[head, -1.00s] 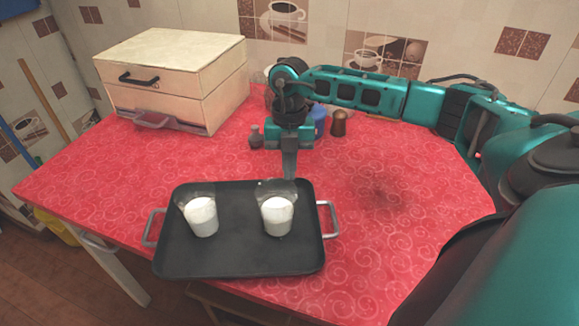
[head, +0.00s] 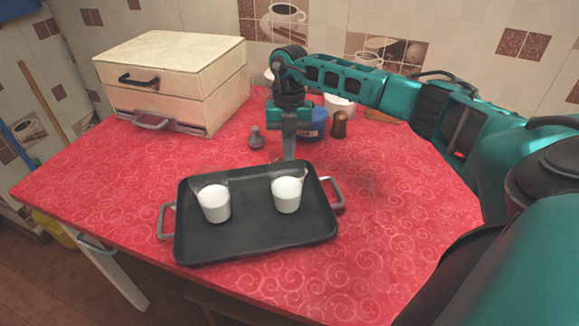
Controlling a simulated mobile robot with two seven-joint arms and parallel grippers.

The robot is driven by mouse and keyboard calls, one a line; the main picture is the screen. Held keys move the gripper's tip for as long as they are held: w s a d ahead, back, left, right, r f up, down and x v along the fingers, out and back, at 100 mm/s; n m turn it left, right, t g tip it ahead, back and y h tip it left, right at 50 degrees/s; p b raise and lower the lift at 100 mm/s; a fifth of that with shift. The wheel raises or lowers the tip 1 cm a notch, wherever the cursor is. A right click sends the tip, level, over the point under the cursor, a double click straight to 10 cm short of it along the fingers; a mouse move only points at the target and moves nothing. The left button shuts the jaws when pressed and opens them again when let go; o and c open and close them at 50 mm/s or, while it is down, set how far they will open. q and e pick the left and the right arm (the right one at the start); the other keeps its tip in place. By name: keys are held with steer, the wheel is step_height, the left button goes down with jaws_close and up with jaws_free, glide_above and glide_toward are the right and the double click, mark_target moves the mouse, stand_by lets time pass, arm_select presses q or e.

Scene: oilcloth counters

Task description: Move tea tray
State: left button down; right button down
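The black tray (head: 250,238) lies on the red counter, slightly turned, with its right side farther back. It has a grey handle at its left end (head: 167,222) and another at its right end (head: 337,193). Two cups with white contents, a left cup (head: 214,204) and a right cup (head: 287,195), stand upright on it. My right gripper (head: 289,154) points down at the tray's far edge, behind the right cup. Its fingers are seen edge-on, and I cannot tell whether they hold the rim. My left gripper is out of view.
A cream drawer box (head: 160,75) stands at the back left. A small grey vase (head: 256,138), a blue jar (head: 314,124), a brown shaker (head: 340,124) and a white bowl (head: 341,104) stand near my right gripper. The counter right of the tray is clear.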

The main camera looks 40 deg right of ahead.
steer(key=shift+d+r+p, duration=0.25)
steer(key=shift+r+p, duration=0.2)
steer(key=shift+p, duration=0.3)
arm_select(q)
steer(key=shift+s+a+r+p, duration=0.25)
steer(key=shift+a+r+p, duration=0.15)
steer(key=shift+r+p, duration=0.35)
arm_select(e)
step_height(320, 180, up, 12)
steer(key=w+d, duration=0.1)
steer(key=shift+w, duration=0.3)
steer(key=shift+d, duration=0.1)
